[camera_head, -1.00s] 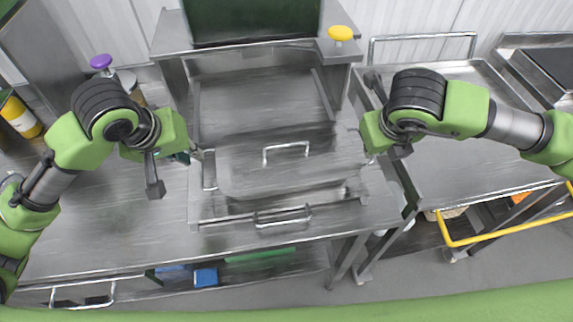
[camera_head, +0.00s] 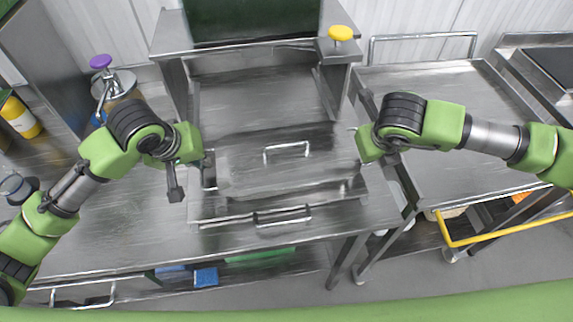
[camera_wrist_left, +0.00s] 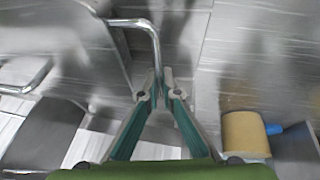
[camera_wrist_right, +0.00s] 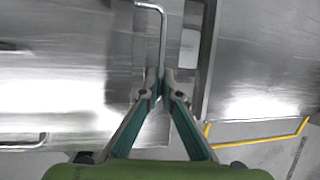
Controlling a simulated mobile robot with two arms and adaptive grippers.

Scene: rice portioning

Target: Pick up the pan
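The pan (camera_head: 265,178) is a wide grey metal tray-like vessel on the steel table, with a raised bar handle (camera_head: 287,148) on top. My left gripper (camera_head: 205,165) is at its left end. In the left wrist view the fingers (camera_wrist_left: 158,85) meet closely around a bent metal side handle (camera_wrist_left: 152,38). My right gripper (camera_head: 362,150) is at the pan's right end. In the right wrist view its fingers (camera_wrist_right: 160,84) close around the other bent handle (camera_wrist_right: 162,38). The head view hides most of both sets of fingertips.
The steel table (camera_head: 110,235) has free room at left. A pot with a purple knob (camera_head: 101,62) stands at the back left, and a yellow knob (camera_head: 341,33) at the back right. A steel cart (camera_head: 440,120) with a yellow rail (camera_head: 500,230) stands right.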

